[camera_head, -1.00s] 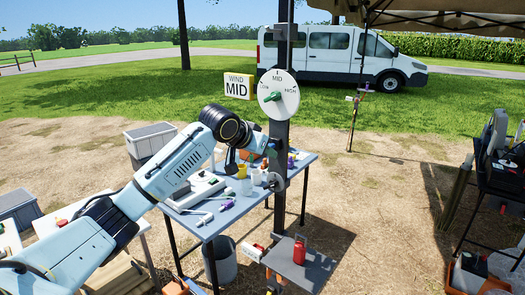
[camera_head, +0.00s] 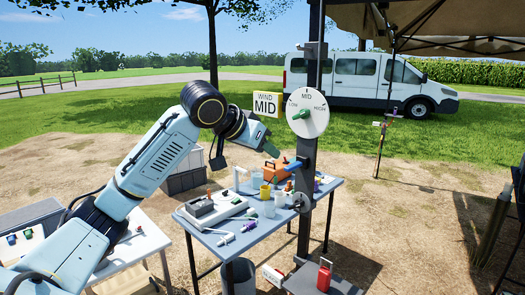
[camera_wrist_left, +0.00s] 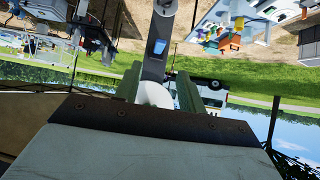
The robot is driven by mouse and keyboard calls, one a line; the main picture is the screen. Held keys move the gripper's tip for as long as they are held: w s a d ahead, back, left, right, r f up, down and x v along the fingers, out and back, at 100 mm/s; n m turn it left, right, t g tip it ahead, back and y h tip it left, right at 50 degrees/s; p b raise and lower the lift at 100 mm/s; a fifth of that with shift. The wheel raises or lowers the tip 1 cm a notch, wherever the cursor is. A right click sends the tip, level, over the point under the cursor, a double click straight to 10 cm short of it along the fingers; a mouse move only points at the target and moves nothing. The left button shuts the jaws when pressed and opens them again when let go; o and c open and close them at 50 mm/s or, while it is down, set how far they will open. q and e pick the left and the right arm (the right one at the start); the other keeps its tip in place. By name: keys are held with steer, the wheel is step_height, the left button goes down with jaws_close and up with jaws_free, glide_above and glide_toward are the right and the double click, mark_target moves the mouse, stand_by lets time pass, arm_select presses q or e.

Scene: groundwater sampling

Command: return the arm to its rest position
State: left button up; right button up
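My left arm comes in from the left in the head view, raised and bent, with its elbow-like dark joint high. My left gripper (camera_head: 271,150) hangs in the air left of the dark post (camera_head: 308,150), above the blue-grey table (camera_head: 262,232). In the left wrist view, the green fingers (camera_wrist_left: 160,88) stand apart, with the post and a white disc visible between them, so the gripper is open and appears empty. My right arm and gripper are not in view.
The post carries a white dial (camera_head: 312,128) with a green knob; a "WIND MID" sign (camera_head: 267,105) is beside it. The table holds a grey device (camera_head: 213,212), a yellow cup (camera_head: 265,191) and an orange box (camera_head: 278,172). A low shelf holds a red canister (camera_head: 324,275). Open grass lies behind.

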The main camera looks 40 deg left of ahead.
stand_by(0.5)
